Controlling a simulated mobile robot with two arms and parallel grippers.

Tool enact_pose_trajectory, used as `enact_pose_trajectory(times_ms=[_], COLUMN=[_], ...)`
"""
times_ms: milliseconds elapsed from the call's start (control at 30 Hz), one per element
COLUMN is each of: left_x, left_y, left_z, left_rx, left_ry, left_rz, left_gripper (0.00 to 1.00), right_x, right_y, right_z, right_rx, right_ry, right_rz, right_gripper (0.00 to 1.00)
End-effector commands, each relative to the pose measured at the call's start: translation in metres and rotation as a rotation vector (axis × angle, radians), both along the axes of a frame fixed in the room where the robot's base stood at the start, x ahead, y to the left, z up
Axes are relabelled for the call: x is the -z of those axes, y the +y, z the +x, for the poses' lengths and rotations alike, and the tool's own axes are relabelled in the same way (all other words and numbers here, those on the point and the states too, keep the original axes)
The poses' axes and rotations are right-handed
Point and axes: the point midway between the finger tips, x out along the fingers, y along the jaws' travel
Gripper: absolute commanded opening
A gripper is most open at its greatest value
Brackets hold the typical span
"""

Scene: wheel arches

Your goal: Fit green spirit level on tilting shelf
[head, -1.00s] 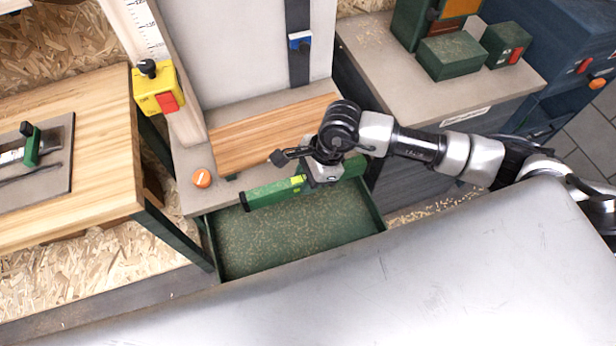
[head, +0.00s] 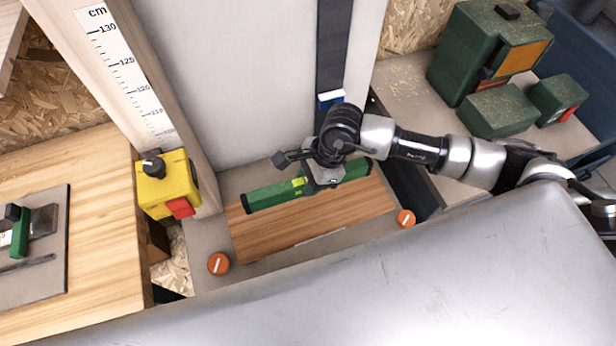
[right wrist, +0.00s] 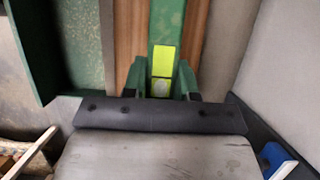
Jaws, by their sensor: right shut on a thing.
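The green spirit level (head: 278,194) is long, with a bright yellow-green vial window. My right gripper (head: 322,180) is shut on it near its middle. In the right wrist view the level (right wrist: 166,22) runs away from between the fingers (right wrist: 163,88). The level lies lengthwise over the back part of the wooden tilting shelf (head: 315,222), roughly along it. I cannot tell whether it touches the wood. In the right wrist view brown wood (right wrist: 130,35) shows on both sides of the level. My left gripper is not in view.
Orange knobs (head: 218,263) (head: 405,218) flank the shelf. A yellow switch box (head: 165,185) stands at left on an upright with a cm scale. A pale panel (head: 230,80) rises behind. Green boxes (head: 497,110) stand at right. A green drawer (right wrist: 85,40) shows in the wrist view.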

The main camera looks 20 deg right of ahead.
Motion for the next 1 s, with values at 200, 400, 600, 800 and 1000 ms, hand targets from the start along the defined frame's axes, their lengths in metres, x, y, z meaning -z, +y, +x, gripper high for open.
enact_pose_trajectory(times_ms=[200, 400, 600, 800, 1000], left_x=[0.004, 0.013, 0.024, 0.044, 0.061], left_y=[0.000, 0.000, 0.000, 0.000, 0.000], left_z=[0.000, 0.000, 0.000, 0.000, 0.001], left_rx=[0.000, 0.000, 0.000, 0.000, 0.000], left_ry=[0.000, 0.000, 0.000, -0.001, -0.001], left_rz=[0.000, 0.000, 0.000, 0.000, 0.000], left_gripper=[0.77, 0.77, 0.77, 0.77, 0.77], right_x=[0.006, 0.021, 0.042, 0.064, 0.081], right_y=[0.000, 0.000, 0.000, 0.000, 0.000], right_z=[0.000, 0.000, 0.000, 0.000, 0.000], right_rx=[0.000, 0.000, 0.000, 0.000, -0.001], right_ry=[0.000, 0.000, 0.000, -0.001, -0.001], right_rz=[0.001, 0.000, 0.001, 0.001, 0.001], right_gripper=[0.00, 0.00, 0.00, 0.00, 0.00])
